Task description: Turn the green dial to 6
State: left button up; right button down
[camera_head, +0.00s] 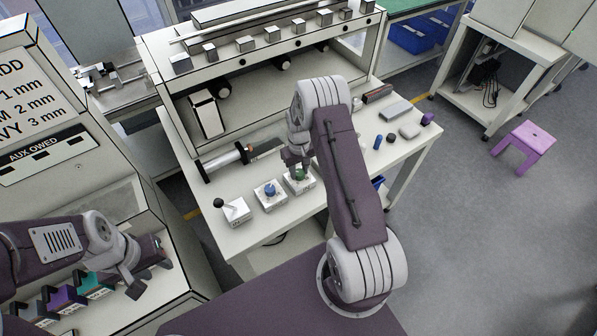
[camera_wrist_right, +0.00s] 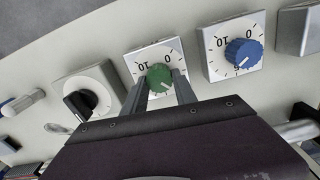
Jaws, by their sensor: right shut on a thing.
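The green dial (camera_wrist_right: 160,77) sits on a white square plate (camera_wrist_right: 143,58) with 10 and 0 along its upper part in the right wrist view. A pale mark shows near the dial's lower edge; the number it points at is hard to read. My right gripper (camera_wrist_right: 161,88) is shut on the green dial, one finger on each side. In the head view the green dial (camera_head: 300,174) shows just below the right gripper (camera_head: 297,164). My left gripper (camera_head: 152,277) is open and empty at the left, away from the dials.
A blue dial (camera_wrist_right: 243,52) and a black dial (camera_wrist_right: 80,102) flank the green one in the wrist view. A black-knobbed lever (camera_head: 232,209) stands further left on the white workbench (camera_head: 232,240). Small loose parts lie right of my right arm.

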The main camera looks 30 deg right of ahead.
aim_at(300, 172)
jog(key=m, duration=0.3)
jog(key=m+b, duration=0.1)
jog(key=m, duration=0.2)
jog(key=shift+s+d+f+m, duration=0.1)
jog(key=shift+s+m, duration=0.05)
jog(key=shift+m, duration=0.15)
jog(key=m, duration=0.6)
jog(key=shift+s, duration=0.15)
jog(key=shift+m, duration=0.5)
jog(key=c, duration=1)
grip_release()
jog(key=shift+r, duration=0.45)
notch_tip(300, 172, up, 8)
jog(key=shift+r+b, duration=0.15)
jog(key=shift+b, duration=0.3)
